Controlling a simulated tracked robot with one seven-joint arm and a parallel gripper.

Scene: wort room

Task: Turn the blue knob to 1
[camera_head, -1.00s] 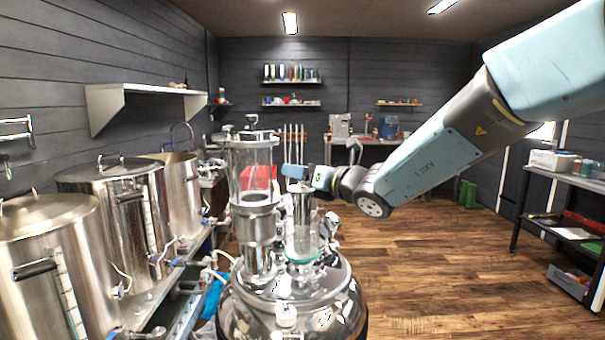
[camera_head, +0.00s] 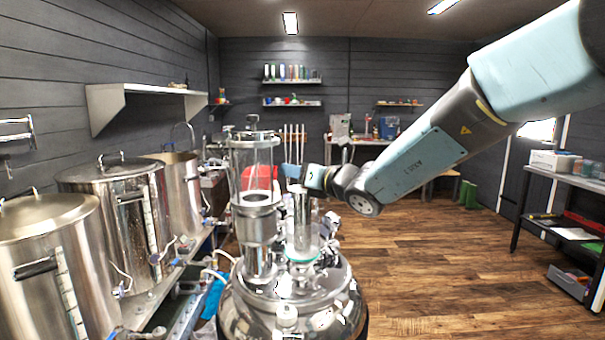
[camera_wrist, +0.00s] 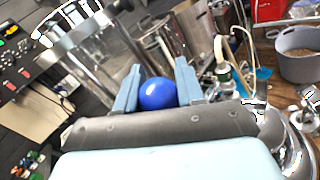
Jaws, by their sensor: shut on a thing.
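The blue knob (camera_wrist: 157,94) shows as a round ball in the wrist view. It sits between the two light-blue fingers of my gripper (camera_wrist: 158,89), which are shut on it. In the head view my gripper (camera_head: 314,177) is beside the upper part of the glass-and-steel vessel, to the right of its tall glass cylinder (camera_head: 253,170). I cannot make out the knob clearly in the head view. No number marks are readable in either view.
The round steel vessel (camera_head: 290,300) stands directly ahead. Large steel kettles (camera_head: 115,215) line the left side. A bench (camera_head: 570,180) stands at the right. The wooden floor (camera_head: 440,270) between the vessel and the bench is clear.

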